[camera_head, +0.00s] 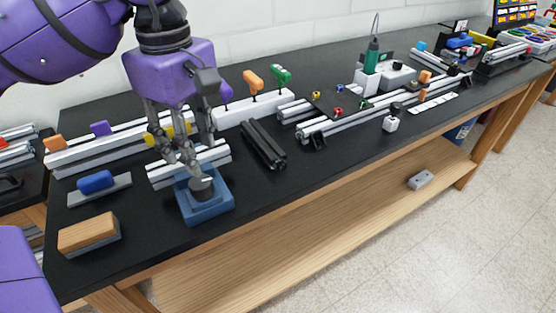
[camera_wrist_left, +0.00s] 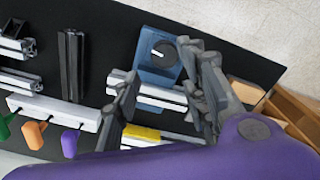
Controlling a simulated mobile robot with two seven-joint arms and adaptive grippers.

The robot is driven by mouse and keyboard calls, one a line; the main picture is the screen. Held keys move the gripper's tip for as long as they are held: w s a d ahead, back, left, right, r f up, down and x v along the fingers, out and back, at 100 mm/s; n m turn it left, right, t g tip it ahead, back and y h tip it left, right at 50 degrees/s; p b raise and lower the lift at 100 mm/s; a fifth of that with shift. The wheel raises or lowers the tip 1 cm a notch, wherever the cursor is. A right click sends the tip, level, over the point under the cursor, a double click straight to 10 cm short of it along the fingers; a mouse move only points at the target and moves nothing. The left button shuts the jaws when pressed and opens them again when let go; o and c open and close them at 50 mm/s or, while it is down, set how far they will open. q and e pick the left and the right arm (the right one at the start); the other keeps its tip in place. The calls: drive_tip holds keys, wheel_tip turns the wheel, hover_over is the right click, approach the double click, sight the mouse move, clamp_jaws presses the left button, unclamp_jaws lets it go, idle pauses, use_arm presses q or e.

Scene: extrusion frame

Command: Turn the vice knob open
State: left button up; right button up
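The blue vice (camera_head: 207,211) stands near the front edge of the black bench, with its round grey knob (camera_head: 201,188) on top. Light aluminium extrusion (camera_head: 160,176) lies behind it. My left gripper (camera_head: 198,157) hangs above and slightly behind the knob, fingers pointing down. In the left wrist view, the knob (camera_wrist_left: 162,50) with its white mark shows clearly on the vice (camera_wrist_left: 147,66). Whether a finger touches the knob is unclear in the head view. My right gripper is not in view.
A wooden-topped block (camera_head: 89,234) and a blue-handled tool (camera_head: 97,183) lie left of the vice. Dark extrusions (camera_head: 264,145) lie to the right. A white rack (camera_head: 250,108) with coloured handles stands behind. The bench front right of the vice is clear.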

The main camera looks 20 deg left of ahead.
sight(202, 179)
use_arm(q)
drive_tip(key=shift+r, duration=0.1)
wheel_tip(202, 179, down, 8)
drive_tip(key=shift+a+r, duration=0.1)
drive_tip(key=shift+r, duration=0.05)
idle(0.4)
drive_tip(key=shift+r, duration=0.1)
drive_tip(key=c, duration=1)
